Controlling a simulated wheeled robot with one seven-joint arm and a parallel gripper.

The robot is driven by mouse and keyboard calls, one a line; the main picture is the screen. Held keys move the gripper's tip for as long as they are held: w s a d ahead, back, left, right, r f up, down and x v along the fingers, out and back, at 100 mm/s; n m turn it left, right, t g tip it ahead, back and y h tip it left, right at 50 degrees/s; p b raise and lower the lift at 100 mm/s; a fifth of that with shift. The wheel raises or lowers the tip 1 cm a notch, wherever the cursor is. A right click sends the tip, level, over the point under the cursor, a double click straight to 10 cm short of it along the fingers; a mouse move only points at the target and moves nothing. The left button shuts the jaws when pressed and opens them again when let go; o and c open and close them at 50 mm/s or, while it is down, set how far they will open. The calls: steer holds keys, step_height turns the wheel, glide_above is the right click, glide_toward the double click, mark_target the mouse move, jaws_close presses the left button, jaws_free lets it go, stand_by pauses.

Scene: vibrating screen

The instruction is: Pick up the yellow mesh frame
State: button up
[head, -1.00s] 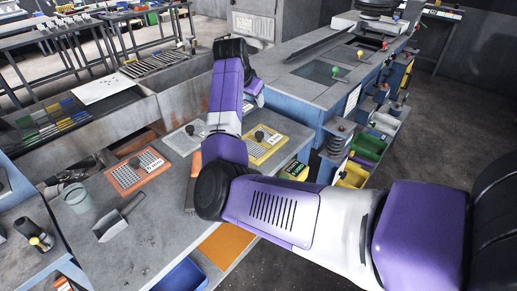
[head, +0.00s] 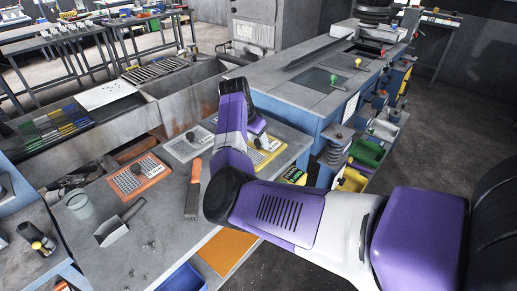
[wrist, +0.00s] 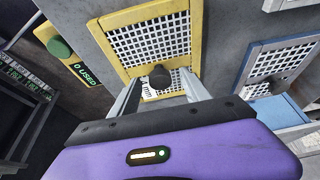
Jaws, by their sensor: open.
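The yellow mesh frame (head: 262,157) lies on the grey table near its right edge in the head view, partly hidden by my arm. In the wrist view, the yellow mesh frame (wrist: 150,42) fills the upper middle, with a dark round knob (wrist: 160,76) on its near part. My gripper (wrist: 161,82) is open above the frame. Its two fingers appear on either side of the knob, with nothing held. I cannot tell how much height separates the fingertips from the frame. Part of a white label beside the knob is hidden by the left finger.
A grey mesh frame (head: 188,144) and an orange one (head: 138,176) lie to the left. A brush with an orange handle (head: 196,171), a scoop (head: 115,231) and a grey cup (head: 78,205) are on the table. A blue machine bench (head: 310,105) stands behind.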

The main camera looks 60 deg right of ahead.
steer(key=shift+f, duration=0.2)
jaws_close()
steer(key=shift+d, duration=0.1)
stand_by(1.2)
